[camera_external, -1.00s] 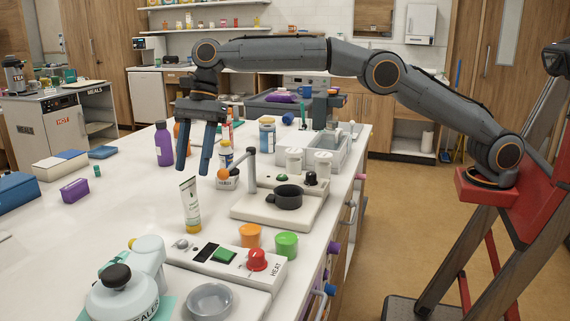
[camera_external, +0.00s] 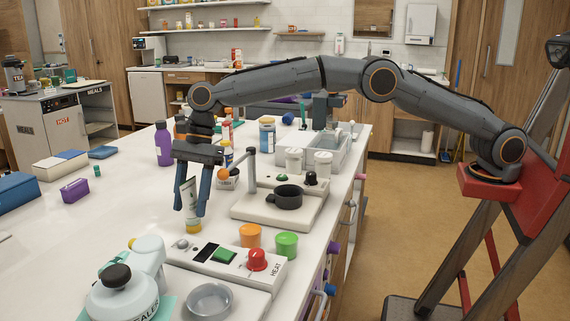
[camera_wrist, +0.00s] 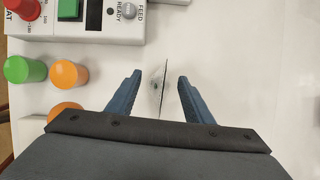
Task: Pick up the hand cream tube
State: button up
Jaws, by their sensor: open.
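The hand cream tube (camera_external: 193,227) stands upright on the white counter in the external view, its yellow cap at the bottom. My gripper (camera_external: 191,212) is lowered around its upper part, with one blue finger on each side. In the wrist view the tube (camera_wrist: 160,88) appears from above as a thin crimped edge. It lies between the two open fingers of my gripper (camera_wrist: 160,82), with gaps on both sides. The tube's middle is partly hidden by the fingers in the external view.
A heating control box (camera_external: 228,255) with a green button and red knob stands close in front. A white stand with a dark pot (camera_external: 285,197) is to the right.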

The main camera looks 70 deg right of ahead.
jog(key=c, duration=1.2)
